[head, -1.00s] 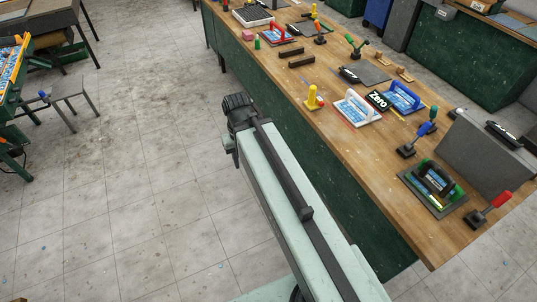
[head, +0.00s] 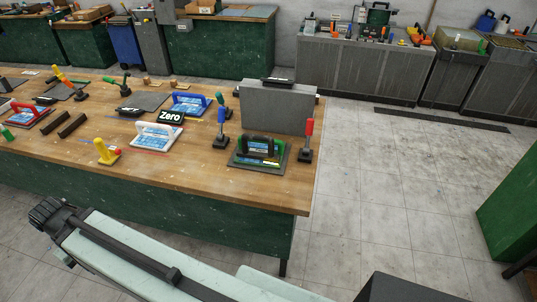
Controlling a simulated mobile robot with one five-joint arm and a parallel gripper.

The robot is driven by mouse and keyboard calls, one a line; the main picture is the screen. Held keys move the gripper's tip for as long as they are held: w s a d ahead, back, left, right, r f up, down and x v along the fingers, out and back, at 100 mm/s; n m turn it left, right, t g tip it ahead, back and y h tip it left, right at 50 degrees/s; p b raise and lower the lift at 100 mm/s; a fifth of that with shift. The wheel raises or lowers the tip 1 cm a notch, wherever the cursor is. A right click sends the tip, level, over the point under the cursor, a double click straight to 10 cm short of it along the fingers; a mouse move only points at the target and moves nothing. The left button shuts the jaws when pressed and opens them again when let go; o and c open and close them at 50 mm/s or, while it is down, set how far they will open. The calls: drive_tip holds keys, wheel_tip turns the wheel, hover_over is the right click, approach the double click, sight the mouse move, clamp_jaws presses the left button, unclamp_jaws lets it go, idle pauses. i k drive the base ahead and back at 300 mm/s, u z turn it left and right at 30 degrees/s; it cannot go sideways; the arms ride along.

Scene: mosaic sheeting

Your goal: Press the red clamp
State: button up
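The red clamp (head: 308,130) stands near the right end of the wooden workbench. It has an upright red handle on a dark base. It is right of a grey mat carrying a green and black framed piece (head: 258,150). My gripper (head: 46,212) is at the far end of my arm, at the lower left, in front of the bench and well away from the clamp. Its fingers are too small and dark to tell open from shut, and I see nothing held in it.
The wooden workbench (head: 220,185) has a grey box (head: 278,108) behind the clamp. A blue-handled clamp (head: 221,125) and a yellow clamp (head: 103,151) stand to the left, with a white-handled float (head: 156,137) between them. Open tiled floor (head: 400,190) lies right of the bench.

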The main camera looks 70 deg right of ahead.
sight(310, 123)
drive_tip(key=z, duration=1)
drive_tip(key=k, duration=1.2)
drive_tip(key=z, duration=0.3)
drive_tip(key=i, duration=1)
drive_tip(key=z, duration=0.05)
